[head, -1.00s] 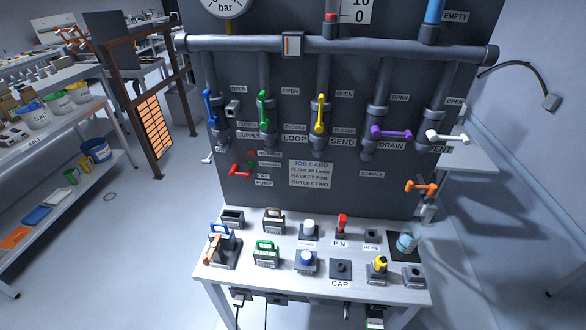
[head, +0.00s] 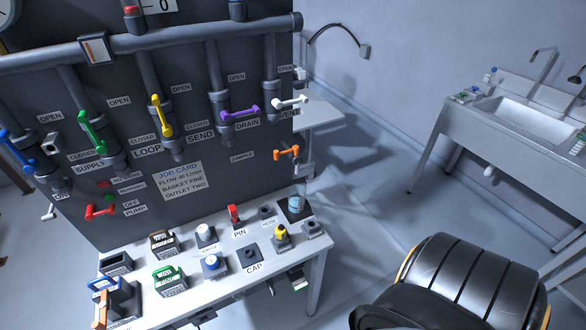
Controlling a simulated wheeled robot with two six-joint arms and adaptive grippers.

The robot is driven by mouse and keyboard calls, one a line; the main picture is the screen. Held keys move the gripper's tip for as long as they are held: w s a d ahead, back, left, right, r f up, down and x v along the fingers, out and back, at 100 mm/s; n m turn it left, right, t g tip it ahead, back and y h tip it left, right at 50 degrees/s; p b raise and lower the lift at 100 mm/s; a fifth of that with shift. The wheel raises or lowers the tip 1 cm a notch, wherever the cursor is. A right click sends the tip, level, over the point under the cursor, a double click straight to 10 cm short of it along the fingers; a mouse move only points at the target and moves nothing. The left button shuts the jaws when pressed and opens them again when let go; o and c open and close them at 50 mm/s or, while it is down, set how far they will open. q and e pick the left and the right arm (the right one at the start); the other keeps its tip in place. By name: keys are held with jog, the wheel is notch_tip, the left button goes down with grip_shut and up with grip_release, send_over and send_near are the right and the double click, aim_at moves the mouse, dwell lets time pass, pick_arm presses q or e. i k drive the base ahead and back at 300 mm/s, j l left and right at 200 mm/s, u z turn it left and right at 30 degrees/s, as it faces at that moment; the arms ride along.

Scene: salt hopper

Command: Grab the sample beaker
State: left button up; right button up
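A small light-blue, clear-looking vessel, which looks like the sample beaker (head: 295,203), stands on a dark square mat (head: 287,218) at the right back corner of the bench. It is below the orange-handled sample valve (head: 287,153) on the panel's right edge. Neither of my grippers shows in the head view, so nothing is seen touching the beaker.
The white bench (head: 312,262) also holds a red pin (head: 234,214), a yellow-topped piece (head: 281,235), a blue-topped piece (head: 211,264) and several dark holders. The dark valve panel (head: 230,165) rises behind. A sink (head: 528,112) stands far right. Floor between is clear.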

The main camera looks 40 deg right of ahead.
aim_at(295, 193)
jog(key=z, duration=1.3)
